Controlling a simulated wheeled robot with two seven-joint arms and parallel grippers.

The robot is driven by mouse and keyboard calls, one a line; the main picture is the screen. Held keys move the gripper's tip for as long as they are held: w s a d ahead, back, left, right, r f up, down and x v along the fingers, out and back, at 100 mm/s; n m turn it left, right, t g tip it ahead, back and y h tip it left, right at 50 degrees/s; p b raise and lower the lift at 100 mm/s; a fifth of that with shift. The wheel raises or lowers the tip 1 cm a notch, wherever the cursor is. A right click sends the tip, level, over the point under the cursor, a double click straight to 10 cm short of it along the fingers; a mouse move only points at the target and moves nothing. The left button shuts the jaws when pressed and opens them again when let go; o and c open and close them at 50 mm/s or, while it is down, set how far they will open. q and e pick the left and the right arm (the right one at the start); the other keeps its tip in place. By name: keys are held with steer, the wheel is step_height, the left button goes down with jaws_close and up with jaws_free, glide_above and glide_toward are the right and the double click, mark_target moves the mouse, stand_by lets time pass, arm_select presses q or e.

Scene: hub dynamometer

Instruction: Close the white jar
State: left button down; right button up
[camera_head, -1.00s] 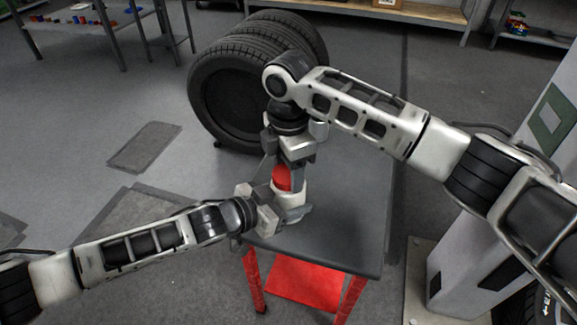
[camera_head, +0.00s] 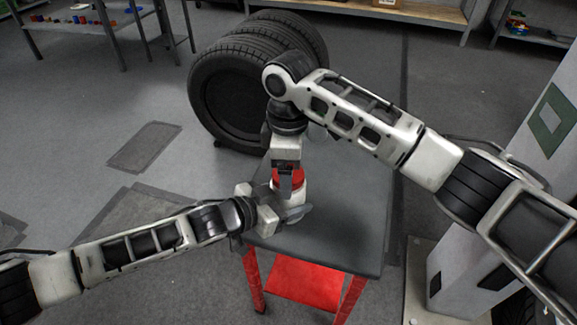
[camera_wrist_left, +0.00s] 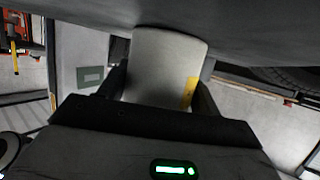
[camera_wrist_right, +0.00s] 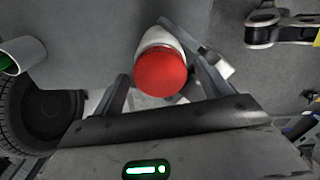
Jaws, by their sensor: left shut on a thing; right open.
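The white jar (camera_head: 291,193) stands upright on the dark tabletop near its front left corner. My left gripper (camera_head: 284,205) is shut on its body from the left. The left wrist view shows the jar (camera_wrist_left: 160,68) between the fingers, with a yellow patch on its side. A red lid (camera_head: 290,176) sits on top of the jar; whether it is screwed tight cannot be told. My right gripper (camera_head: 287,184) points down over the lid, open. In the right wrist view the lid (camera_wrist_right: 160,72) lies between its spread fingers, with the white jar below it.
Large black tires (camera_head: 225,95) stand behind the table (camera_head: 335,220). Another white container with green inside (camera_wrist_right: 20,55) shows at the left of the right wrist view. The table's right part is clear. A grey machine post (camera_head: 470,260) stands to the right.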

steer(key=shift+r, duration=2.3)
steer(key=shift+c, duration=0.4)
step_height(320, 180, up, 2)
steer(key=n, duration=0.4)
steer(key=shift+w+r, duration=0.1)
steer(key=shift+r, duration=0.15)
steer(key=shift+r+n, duration=0.5)
steer(key=shift+n, duration=0.7)
steer(key=shift+f, duration=4.05)
